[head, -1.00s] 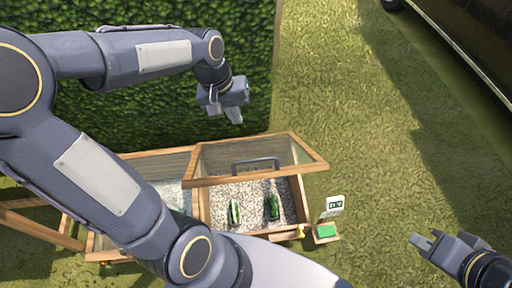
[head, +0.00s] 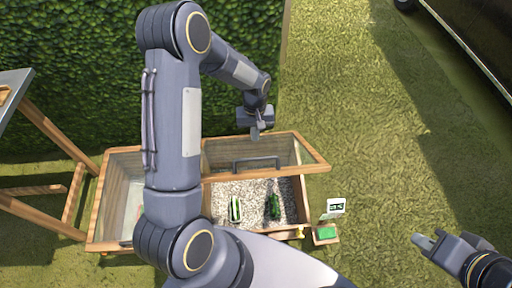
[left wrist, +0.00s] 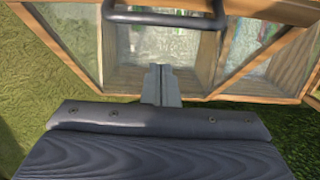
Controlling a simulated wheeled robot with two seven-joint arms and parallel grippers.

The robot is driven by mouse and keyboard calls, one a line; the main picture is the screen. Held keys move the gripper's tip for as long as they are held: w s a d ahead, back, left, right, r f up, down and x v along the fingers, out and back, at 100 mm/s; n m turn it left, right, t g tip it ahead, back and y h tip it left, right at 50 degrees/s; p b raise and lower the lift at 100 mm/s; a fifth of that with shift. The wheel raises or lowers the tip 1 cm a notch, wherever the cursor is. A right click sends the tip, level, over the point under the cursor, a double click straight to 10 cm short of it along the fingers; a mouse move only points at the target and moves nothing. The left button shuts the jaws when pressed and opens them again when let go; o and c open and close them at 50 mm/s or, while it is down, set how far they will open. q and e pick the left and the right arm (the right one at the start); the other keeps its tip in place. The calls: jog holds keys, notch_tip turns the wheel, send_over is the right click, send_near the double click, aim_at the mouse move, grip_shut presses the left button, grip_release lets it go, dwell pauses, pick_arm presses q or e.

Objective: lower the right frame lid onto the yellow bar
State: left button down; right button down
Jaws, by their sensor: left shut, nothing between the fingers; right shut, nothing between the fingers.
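The right frame lid (head: 316,163), a wood-edged clear panel with a dark handle (head: 257,163), stands raised and tilted over the right half of the wooden box. The handle also crosses the top of the left wrist view (left wrist: 165,20). A small yellow piece, apparently the yellow bar (head: 301,233), shows at the box's front right edge. My left gripper (head: 256,134) is shut and empty by the lid's back edge; I cannot tell whether it touches. Its closed fingers also show in the left wrist view (left wrist: 161,72). My right gripper (head: 424,241) is shut and empty over grass, right of the box.
Two green plants (head: 273,206) stand on gravel in the box. A small display (head: 335,206) and a green block (head: 326,232) are at its right. A hedge (head: 70,70) rises behind. A wooden table (head: 50,135) stands left. My left arm hides part of the box.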

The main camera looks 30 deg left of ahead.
pick_arm(q)
jog(key=shift+s+d+f+p, duration=0.1)
jog(key=shift+s+d+f, duration=0.2)
jog(key=shift+s+f, duration=0.3)
jog(key=shift+s+d+f+p, duration=0.1)
jog(key=shift+s+d+f, duration=0.2)
jog(key=shift+f, duration=0.45)
jog(key=shift+s+d+f+p, duration=0.1)
jog(key=shift+s+d+f, duration=0.15)
jog(key=shift+s+f, duration=0.35)
pick_arm(e)
jog(key=shift+r, duration=0.35)
pick_arm(q)
jog(key=shift+f, duration=0.1)
pick_arm(e)
jog(key=shift+f, duration=0.1)
